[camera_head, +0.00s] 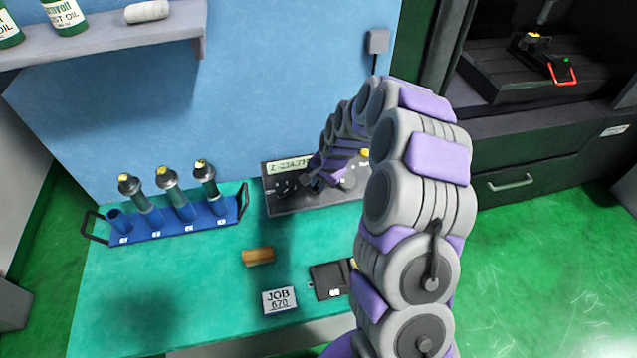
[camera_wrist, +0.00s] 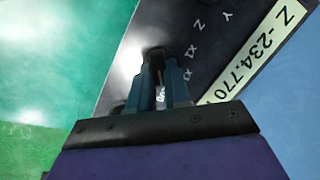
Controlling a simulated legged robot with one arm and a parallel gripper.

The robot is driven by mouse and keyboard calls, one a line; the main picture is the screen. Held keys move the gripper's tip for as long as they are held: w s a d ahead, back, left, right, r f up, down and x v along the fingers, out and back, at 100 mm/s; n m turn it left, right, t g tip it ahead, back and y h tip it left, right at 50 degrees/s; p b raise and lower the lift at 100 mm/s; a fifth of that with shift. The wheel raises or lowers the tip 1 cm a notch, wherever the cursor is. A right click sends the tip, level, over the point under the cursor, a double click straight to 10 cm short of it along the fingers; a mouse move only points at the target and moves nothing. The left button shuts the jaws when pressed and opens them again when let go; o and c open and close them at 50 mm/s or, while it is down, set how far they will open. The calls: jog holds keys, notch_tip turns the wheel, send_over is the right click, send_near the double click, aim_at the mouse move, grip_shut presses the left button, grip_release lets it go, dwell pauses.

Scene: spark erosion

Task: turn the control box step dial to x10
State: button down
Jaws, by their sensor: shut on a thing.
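The control box (camera_head: 276,207) is a dark grey panel at the back of the green bench, with a lit display (camera_head: 287,166) reading Z -234.77 and onward. In the wrist view the same display (camera_wrist: 262,50) reads Z -234.770. My gripper (camera_head: 313,183) reaches down to the panel from the right. In the wrist view my gripper (camera_wrist: 163,66) is shut on a small dark knob (camera_wrist: 155,53), which looks like the step dial. White X markings show beside it, and Z and Y letters stand farther up. The fingers hide part of the knob and markings, so its setting is unreadable.
A blue rack (camera_head: 140,236) with several tool holders stands left on the bench. A shelf (camera_head: 110,35) hangs at upper left.

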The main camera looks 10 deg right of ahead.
jog(key=shift+s+a+f, duration=0.15)
jog(key=shift+s, duration=0.05)
jog(key=n+g+p, duration=0.1)
jog(key=n, duration=0.3)
jog(key=shift+a+h+p, duration=0.15)
jog(key=shift+h+p, duration=0.25)
jog(key=shift+s+a+f+n+h+p, duration=0.1)
jog(key=shift+n+h+p, duration=0.3)
jog(key=shift+n, duration=0.95)
jog(key=shift+s+n+h+p, duration=0.1)
jog(key=shift+n+h+p, duration=0.25)
jog(key=shift+n, duration=1)
jog(key=shift+w, duration=0.1)
jog(key=c, duration=1.1)
grip_release()
jog(key=shift+w, duration=0.1)
jog(key=shift+w, duration=0.15)
jog(key=shift+w, duration=0.1)
